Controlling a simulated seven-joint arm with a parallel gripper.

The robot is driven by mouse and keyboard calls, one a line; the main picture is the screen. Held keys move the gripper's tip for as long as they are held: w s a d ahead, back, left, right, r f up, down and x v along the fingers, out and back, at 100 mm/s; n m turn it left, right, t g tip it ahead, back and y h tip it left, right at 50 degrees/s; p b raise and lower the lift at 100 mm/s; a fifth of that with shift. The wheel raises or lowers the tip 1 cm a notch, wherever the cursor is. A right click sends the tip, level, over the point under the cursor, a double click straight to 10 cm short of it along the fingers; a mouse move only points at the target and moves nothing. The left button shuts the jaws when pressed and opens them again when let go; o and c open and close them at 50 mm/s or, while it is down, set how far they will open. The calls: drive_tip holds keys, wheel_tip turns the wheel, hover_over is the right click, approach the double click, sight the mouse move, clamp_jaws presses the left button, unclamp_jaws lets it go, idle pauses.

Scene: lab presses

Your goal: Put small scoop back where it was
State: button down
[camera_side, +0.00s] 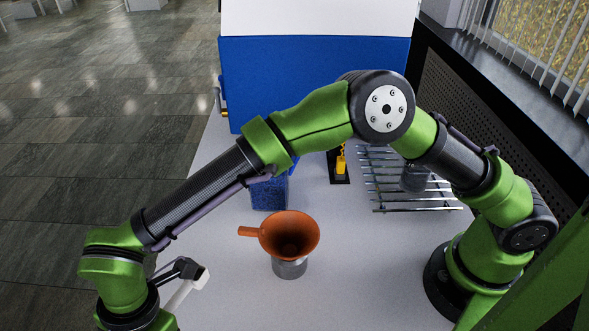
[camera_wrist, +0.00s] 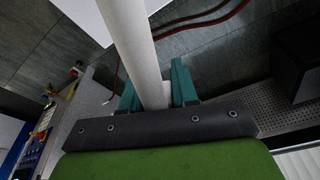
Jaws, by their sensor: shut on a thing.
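My gripper (camera_side: 184,270) is at the lower left of the side view, at the left edge of the table. In the wrist view its two teal fingers (camera_wrist: 157,88) are closed on a long white shaft. I take this to be the small scoop (camera_wrist: 132,38). In the side view a short white piece of it (camera_side: 188,289) shows slanting beside the fingers, and the rest is hidden or out of frame. Its bowl cannot be made out clearly.
An orange funnel (camera_side: 270,230) sits in a grey metal container (camera_side: 289,268) mid-table. Behind it stand a blue container (camera_side: 269,194), a yellow thing on a black base (camera_side: 341,167), a metal rack (camera_side: 420,194) and a large blue box (camera_side: 314,75). The front table is clear.

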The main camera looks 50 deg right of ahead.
drive_tip(key=d+x, duration=0.1)
drive_tip(key=x, duration=0.7)
drive_tip(key=shift+w+d+f, duration=0.2)
drive_tip(key=shift+w+f, duration=0.2)
drive_tip(key=shift+f, duration=0.8)
drive_tip(key=c, duration=1)
unclamp_jaws()
drive_tip(key=shift+o, duration=1.1)
drive_tip(key=shift+w+d, duration=0.1)
